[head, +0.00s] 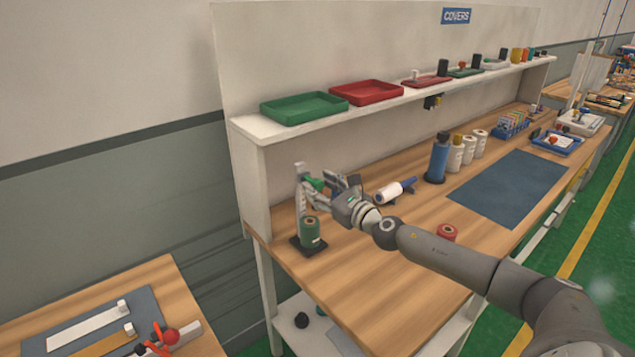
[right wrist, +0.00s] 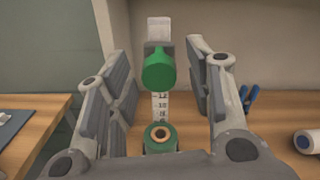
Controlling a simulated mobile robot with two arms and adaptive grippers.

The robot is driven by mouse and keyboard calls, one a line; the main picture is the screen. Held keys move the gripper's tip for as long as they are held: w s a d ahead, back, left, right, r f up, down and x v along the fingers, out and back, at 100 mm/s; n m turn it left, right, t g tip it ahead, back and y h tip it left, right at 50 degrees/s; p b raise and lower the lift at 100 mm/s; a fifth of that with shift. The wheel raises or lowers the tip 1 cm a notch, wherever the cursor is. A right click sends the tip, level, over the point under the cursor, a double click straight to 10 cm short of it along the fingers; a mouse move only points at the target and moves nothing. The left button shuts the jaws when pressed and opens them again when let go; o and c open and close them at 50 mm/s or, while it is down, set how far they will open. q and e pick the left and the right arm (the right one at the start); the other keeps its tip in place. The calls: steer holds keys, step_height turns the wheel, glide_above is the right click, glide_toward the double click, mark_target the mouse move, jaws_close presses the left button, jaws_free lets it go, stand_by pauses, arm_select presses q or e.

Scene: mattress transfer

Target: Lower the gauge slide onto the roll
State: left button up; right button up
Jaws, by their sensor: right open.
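The gauge is an upright post (head: 301,190) with a printed scale (right wrist: 160,104), standing on a dark base (head: 296,242) at the bench's left end. Its slide has a round green knob (head: 314,183), seen end-on in the right wrist view (right wrist: 159,69). A green roll (head: 310,233) with a tan core stands upright on the base, below the knob; its top shows in the right wrist view (right wrist: 160,136). The slide is above the roll, with a gap between them. My right gripper (head: 333,186) is open, its fingers on either side of the knob, apart from it. My left gripper is out of view.
A red roll (head: 447,232) stands near my forearm. A blue bottle (head: 438,160) and several white rolls stand farther back. A shelf (head: 390,94) with trays runs above the bench. A blue-grey mat (head: 510,188) is bare.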

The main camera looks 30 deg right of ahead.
steer(key=shift+w+a, duration=0.1)
steer(key=shift+w, duration=0.7)
steer(key=shift+c, duration=0.5)
jaws_close()
